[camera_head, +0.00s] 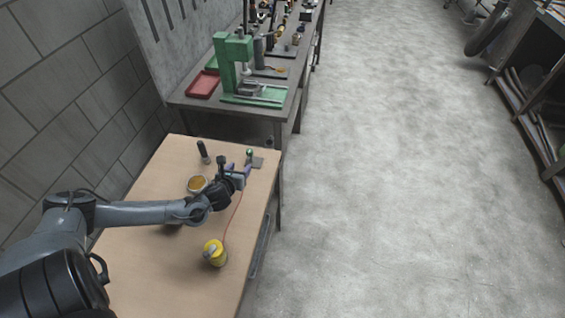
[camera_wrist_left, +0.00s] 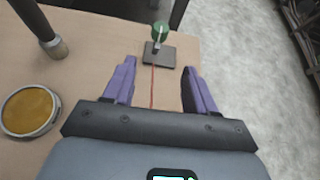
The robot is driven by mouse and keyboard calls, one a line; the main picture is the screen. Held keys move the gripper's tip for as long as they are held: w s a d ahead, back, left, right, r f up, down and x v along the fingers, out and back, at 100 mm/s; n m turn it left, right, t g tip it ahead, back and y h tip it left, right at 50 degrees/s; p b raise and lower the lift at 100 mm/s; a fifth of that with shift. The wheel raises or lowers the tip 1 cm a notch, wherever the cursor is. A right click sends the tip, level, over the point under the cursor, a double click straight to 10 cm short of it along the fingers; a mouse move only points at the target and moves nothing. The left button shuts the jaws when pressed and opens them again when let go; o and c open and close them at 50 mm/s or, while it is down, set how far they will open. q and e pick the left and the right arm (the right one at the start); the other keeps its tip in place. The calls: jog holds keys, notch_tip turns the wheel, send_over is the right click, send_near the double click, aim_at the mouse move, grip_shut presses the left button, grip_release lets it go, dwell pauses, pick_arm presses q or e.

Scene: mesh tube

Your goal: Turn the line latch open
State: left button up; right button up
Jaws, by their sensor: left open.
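The line latch looks to be the small grey plate with a green knob (camera_head: 250,154) near the far right corner of the wooden table. In the left wrist view the green knob (camera_wrist_left: 160,31) rises at the back of the dark plate (camera_wrist_left: 160,55). A thin red line (camera_wrist_left: 152,88) runs from the plate back between my fingers. My left gripper (camera_head: 239,167) is open, its two purple fingers pointing at the plate from just short of it. It appears empty and apart from the latch. My right gripper is not in view.
A yellow spool (camera_head: 215,257) stands on the table at the line's other end. A round dish with amber contents (camera_head: 196,184) and a dark upright post (camera_head: 203,152) are left of the gripper. A bench (camera_head: 187,101) with a green press (camera_head: 227,62) stands behind.

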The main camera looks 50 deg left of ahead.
aim_at(249, 152)
pick_arm(q)
jog(key=shift+m+t, duration=0.3)
jog(key=b+x, duration=0.1)
jog(key=x, duration=0.3)
jog(key=b+x, duration=0.2)
jog(key=x, duration=0.3)
jog(key=r+b+x, duration=0.1)
jog(key=b+x, duration=0.1)
jog(key=x, duration=0.2)
jog(key=shift+w+a+f, duration=0.1)
jog(key=shift+w+a, duration=0.15)
jog(key=shift+a, duration=0.15)
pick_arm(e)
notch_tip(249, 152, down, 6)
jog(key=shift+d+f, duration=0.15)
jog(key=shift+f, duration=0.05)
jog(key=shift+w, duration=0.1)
pick_arm(q)
jog(key=c, duration=1)
